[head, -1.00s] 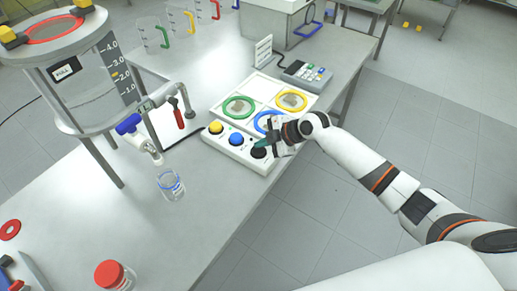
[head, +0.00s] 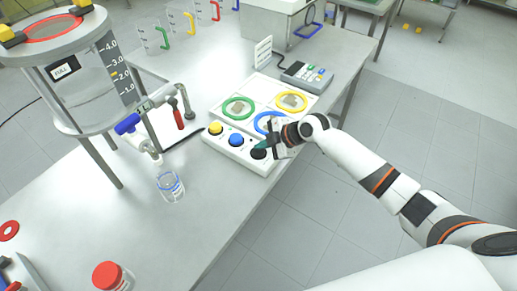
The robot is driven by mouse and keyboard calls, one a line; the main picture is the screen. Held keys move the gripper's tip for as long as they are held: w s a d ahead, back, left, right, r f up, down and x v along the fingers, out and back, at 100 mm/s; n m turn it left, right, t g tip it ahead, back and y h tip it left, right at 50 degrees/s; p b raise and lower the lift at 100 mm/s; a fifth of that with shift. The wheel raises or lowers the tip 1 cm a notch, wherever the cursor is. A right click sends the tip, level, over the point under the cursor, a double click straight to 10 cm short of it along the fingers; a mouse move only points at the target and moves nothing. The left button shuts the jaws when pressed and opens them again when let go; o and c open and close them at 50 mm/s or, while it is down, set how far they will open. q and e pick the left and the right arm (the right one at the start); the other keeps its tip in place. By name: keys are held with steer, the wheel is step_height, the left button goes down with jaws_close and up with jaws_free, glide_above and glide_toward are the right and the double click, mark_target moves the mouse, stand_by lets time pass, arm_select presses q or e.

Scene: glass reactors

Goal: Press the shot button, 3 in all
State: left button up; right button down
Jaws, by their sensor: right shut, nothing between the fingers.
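A white button panel (head: 223,145) lies on the steel table. It carries a yellow button (head: 215,128), a blue button (head: 236,140) and a black button (head: 258,154). No label that marks one as the shot button is readable. My right gripper (head: 262,145) reaches in from the right and is shut and empty. Its dark green fingertips are at the black button's upper edge and partly cover it. I cannot tell whether they touch it. My left gripper is not in view.
Behind the panel is a white tray (head: 254,93) with green, yellow and blue rings. A keypad device (head: 306,75) stands beyond it. A glass beaker (head: 170,187), a tap and a tall reactor stand left. A red-capped jar (head: 108,276) is near the front.

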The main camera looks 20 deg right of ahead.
mark_target(262, 151)
steer(key=shift+f, duration=0.1)
stand_by(0.4)
steer(key=shift+r+p, duration=0.5)
steer(key=shift+r, duration=0.4)
steer(key=shift+r+p, duration=1.7)
steer(key=shift+r, duration=0.85)
stand_by(0.4)
